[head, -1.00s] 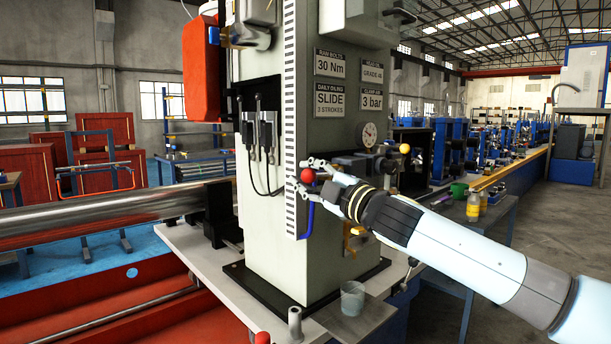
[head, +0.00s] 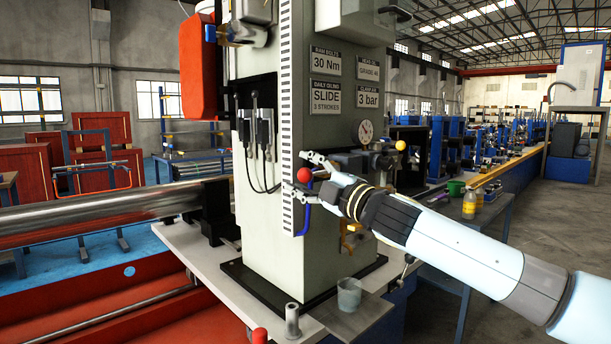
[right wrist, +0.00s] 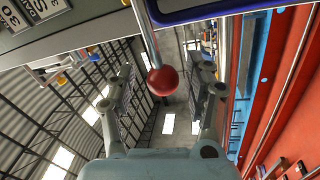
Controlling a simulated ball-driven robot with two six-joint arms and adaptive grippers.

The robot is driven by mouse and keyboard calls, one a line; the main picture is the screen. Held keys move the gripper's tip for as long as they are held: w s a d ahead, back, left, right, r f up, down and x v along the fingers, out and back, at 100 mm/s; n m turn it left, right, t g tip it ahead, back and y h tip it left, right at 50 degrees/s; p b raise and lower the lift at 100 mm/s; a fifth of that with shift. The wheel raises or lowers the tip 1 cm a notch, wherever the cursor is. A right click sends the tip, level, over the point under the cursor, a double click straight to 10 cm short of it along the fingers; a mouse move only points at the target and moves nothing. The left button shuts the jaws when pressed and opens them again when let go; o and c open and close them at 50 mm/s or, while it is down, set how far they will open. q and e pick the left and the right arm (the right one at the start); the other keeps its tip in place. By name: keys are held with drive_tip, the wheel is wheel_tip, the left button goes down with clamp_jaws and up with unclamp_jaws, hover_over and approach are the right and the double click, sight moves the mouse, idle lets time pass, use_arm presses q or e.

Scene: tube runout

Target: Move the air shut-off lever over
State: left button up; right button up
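A lever with a red ball knob (head: 304,175) stands out from the front of the grey machine column, beside the striped scale. I cannot read a label naming it as the air shut-off. In the right wrist view the red knob (right wrist: 163,81) sits on a silver rod coming from the top. My right gripper (head: 301,173) is open at the knob, one finger above it and one below. In the right wrist view the fingers of my right gripper (right wrist: 161,88) stand on both sides of the knob with gaps. My left gripper is not in view.
A yellow ball knob (head: 400,145) and a gauge (head: 366,131) are on the right. A grey cup (head: 349,293) stands on the plate below.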

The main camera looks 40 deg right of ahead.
drive_tip(key=shift+w, duration=0.1)
drive_tip(key=shift+r, duration=0.1)
wheel_tip(320, 180, up, 10)
drive_tip(key=shift+f, duration=0.1)
idle(0.4)
drive_tip(key=shift+c, duration=0.3)
